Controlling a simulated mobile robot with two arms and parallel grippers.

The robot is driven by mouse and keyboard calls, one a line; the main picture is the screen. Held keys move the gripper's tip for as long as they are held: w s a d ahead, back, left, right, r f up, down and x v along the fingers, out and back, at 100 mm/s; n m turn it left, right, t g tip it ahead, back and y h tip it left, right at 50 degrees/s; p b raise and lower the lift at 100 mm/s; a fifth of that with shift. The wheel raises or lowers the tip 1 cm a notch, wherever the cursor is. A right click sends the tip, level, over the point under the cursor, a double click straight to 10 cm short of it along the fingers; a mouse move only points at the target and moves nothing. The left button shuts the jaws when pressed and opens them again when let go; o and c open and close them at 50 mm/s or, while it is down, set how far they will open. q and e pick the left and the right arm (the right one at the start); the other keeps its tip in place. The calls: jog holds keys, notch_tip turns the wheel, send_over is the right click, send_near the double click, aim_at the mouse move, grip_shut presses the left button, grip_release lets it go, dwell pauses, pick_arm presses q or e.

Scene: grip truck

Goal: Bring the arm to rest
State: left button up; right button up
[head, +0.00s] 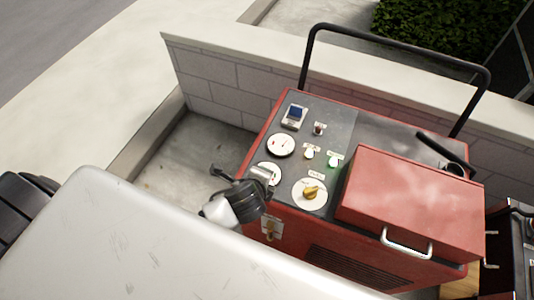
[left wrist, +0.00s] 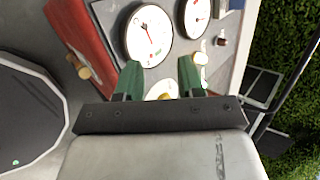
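My left gripper (head: 246,186) is at the near left edge of the control panel on a red machine (head: 410,200). In the left wrist view its two green fingertips (left wrist: 159,78) stand apart, with nothing held between them. In the wrist view a pale dial (left wrist: 163,90) shows past the fingers, partly hidden. A round gauge (head: 281,145) lies beyond the gripper, and another (head: 268,172) is partly covered by it. My right gripper is not in view.
The panel also carries a small display (head: 293,115), a green-lit switch (head: 333,160) and other switches. A black handle bar (head: 395,50) rises behind the machine. A low block wall (head: 225,82) runs behind, with a hedge (head: 440,30) beyond. Bare concrete (head: 185,160) lies left of the machine.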

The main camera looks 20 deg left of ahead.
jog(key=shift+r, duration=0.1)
